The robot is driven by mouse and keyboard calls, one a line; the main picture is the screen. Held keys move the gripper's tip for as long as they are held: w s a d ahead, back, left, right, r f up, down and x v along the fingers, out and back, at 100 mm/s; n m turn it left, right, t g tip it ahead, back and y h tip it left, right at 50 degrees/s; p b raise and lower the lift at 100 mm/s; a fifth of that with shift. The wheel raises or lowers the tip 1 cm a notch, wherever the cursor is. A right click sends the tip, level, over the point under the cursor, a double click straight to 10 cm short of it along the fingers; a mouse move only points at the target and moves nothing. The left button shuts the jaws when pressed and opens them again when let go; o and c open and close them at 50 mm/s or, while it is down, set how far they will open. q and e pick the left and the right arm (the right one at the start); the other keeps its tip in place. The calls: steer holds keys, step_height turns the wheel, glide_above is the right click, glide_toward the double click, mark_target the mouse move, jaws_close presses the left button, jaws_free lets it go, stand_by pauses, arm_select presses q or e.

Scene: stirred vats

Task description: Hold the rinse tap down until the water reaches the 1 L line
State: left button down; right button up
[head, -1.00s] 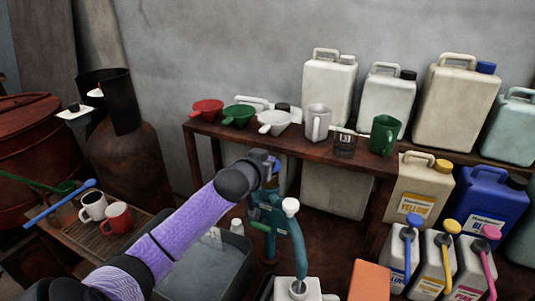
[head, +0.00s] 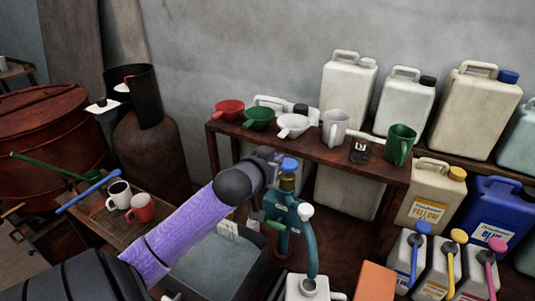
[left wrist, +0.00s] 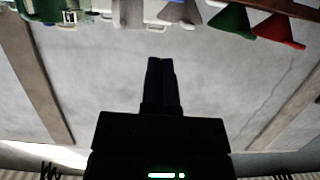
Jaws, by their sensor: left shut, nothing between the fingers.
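The teal standpipe (head: 308,245) stands right of centre in the head view, with a blue cap (head: 289,164) on a brass neck and a white knob (head: 306,211). A white container (head: 308,288) with an open round mouth is below it, cut off at the bottom edge. No water level or 1 L line can be made out. My left gripper (head: 274,157) is just left of the blue cap, overlapping its edge; contact cannot be told. In the left wrist view its dark fingers (left wrist: 162,82) are together and empty, against the grey wall. My right gripper is out of view.
A grey basin (head: 222,262) lies beneath my left arm. Labelled dye jugs (head: 432,265) with coloured pumps and an orange block (head: 373,281) crowd the right. Two mugs (head: 140,208) sit on a board at left.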

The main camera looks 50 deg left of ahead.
arm_select(q)
steer(key=shift+v, duration=1.95)
